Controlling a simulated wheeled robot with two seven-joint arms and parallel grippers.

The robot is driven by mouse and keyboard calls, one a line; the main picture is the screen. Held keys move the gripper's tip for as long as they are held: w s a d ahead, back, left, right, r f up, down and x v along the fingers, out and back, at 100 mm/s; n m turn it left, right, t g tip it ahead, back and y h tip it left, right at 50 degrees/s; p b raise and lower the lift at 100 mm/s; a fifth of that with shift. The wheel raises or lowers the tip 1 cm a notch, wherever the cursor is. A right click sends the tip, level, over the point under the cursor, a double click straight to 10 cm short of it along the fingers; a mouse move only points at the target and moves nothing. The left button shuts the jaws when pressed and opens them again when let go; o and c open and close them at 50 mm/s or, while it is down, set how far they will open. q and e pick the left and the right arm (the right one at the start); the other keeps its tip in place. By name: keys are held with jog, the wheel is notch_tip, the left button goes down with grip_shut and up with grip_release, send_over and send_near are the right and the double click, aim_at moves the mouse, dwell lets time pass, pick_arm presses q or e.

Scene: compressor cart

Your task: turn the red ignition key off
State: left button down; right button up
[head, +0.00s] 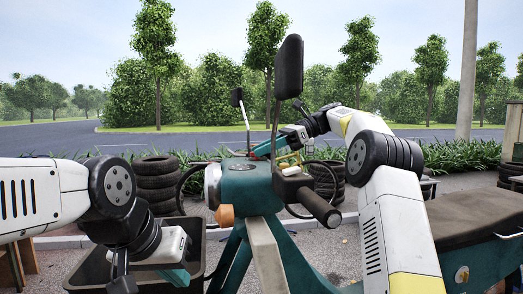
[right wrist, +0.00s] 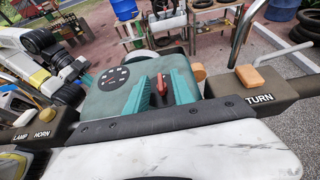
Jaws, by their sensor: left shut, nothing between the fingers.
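The red ignition key (right wrist: 160,91) stands upright on the teal dash panel (right wrist: 118,82) in the right wrist view. The two teal fingers of my right gripper (right wrist: 164,88) are on either side of it, with a visible gap to the key. I cannot tell whether either finger touches it. My left gripper (head: 177,276) is shut and empty, low at the left, away from the key.
Handlebar pods marked TURN (right wrist: 255,92) and HORN (right wrist: 50,125) flank the dash. A dark bin (head: 90,274) sits below my left arm. Stacked tyres (head: 157,185) stand behind.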

jog(key=shift+r, duration=0.15)
jog(key=shift+r, duration=1.6)
jog(key=shift+s+r, duration=0.1)
jog(key=shift+s, duration=0.1)
jog(key=s, duration=0.5)
jog(key=s+r, duration=0.1)
jog(key=s, duration=0.9)
jog(key=shift+s+a+r, duration=0.15)
jog(key=shift+s+a, duration=0.05)
jog(key=shift+s, duration=0.15)
